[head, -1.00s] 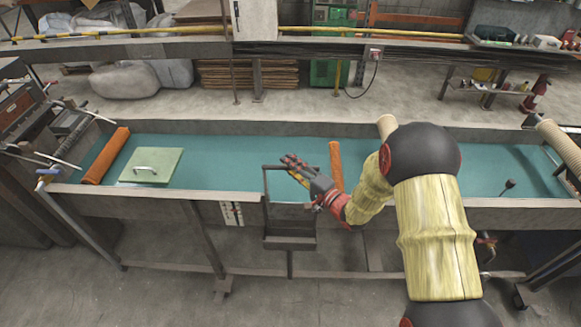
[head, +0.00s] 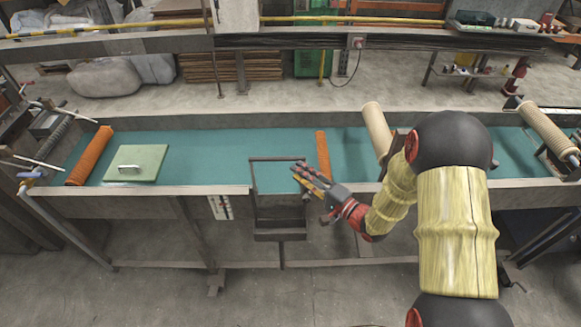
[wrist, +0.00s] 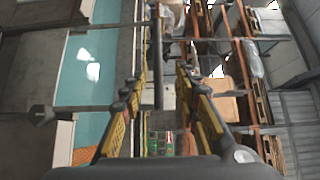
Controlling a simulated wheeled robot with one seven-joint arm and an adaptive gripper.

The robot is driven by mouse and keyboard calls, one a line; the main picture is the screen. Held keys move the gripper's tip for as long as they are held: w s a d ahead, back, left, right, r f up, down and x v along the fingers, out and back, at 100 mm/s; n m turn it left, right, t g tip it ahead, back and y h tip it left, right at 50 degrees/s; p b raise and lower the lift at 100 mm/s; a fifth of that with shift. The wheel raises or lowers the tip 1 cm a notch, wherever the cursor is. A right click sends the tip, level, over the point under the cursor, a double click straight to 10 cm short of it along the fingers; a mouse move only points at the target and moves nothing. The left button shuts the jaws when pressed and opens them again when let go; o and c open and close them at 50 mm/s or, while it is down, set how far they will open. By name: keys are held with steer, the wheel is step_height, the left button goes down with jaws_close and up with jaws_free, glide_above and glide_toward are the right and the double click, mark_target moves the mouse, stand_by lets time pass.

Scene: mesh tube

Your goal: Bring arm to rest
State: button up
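My gripper (head: 308,178) is at the end of my yellow-sleeved arm, above the front edge of the teal bench (head: 225,160), just right of a dark metal frame. In the wrist view its two yellow-and-black fingers (wrist: 160,85) stand apart with nothing between them. An orange roll (head: 322,152) lies on the bench just behind the gripper. A second orange roll (head: 91,155) lies at the left end. A tan roll (head: 377,128) is partly hidden by my arm.
A green plate with a handle (head: 136,163) lies on the bench's left part. The dark metal frame with a small tray (head: 280,235) is at the front edge. A ribbed tan roll (head: 546,128) is at the right end. The bench between plate and frame is clear.

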steer(key=shift+s+d, duration=0.4)
steer(key=shift+s, duration=0.1)
